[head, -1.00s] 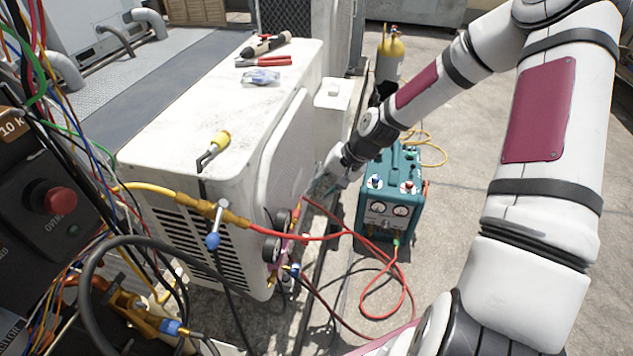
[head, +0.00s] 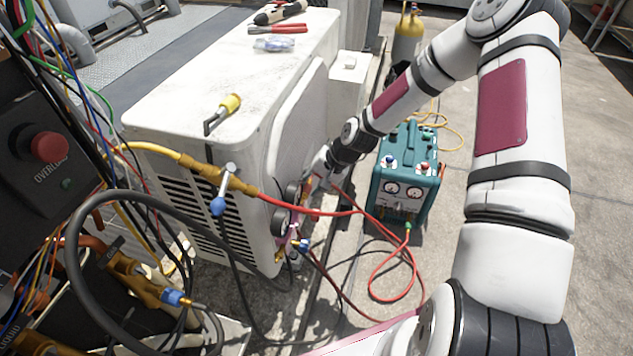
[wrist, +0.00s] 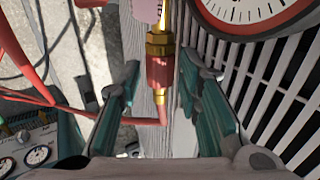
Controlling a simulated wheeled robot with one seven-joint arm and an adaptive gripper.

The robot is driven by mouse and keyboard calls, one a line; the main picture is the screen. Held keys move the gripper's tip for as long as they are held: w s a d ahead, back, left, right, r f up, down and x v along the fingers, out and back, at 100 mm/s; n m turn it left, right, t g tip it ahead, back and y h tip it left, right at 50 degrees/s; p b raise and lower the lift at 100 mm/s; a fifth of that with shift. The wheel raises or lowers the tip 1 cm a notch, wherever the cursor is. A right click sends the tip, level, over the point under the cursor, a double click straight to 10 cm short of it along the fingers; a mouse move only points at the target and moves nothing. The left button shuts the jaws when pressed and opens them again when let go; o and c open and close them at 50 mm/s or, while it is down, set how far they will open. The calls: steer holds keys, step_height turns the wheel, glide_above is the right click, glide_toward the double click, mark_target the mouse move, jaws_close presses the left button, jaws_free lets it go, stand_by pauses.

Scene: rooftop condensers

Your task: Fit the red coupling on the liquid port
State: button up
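The red coupling (wrist: 158,75) hangs below a brass fitting (wrist: 160,43) under a pink body in the wrist view, with a red hose at its lower end. My gripper (wrist: 162,97) is open, its teal fingers on either side of the coupling with gaps both sides. In the head view my gripper (head: 318,180) is beside the white condenser, near the gauges, and the coupling there is hard to make out. A brass valve (head: 140,285) sits at the lower left near a cut-off label that seems to read "LIQUID"; I cannot tell its port clearly.
The white condenser (head: 215,95) carries pliers (head: 278,29) and a yellow-handled tool (head: 225,112) on top. A teal recovery machine (head: 405,175) stands right of my gripper. Red hoses (head: 320,213) and a black hose (head: 75,250) loop across the front. Gauges (head: 280,220) hang by the grille.

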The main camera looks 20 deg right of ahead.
steer(key=shift+a+f, duration=0.1)
steer(key=shift+f, duration=0.15)
jaws_close()
steer(key=shift+w+d, duration=0.2)
steer(key=shift+w, duration=0.1)
stand_by(0.5)
steer(key=shift+w+d+b, duration=0.2)
steer(key=shift+w+d, duration=0.4)
steer(key=shift+w, duration=0.25)
steer(key=shift+w+d+b, duration=0.2)
steer(key=shift+w+d, duration=0.4)
steer(key=shift+w, duration=0.25)
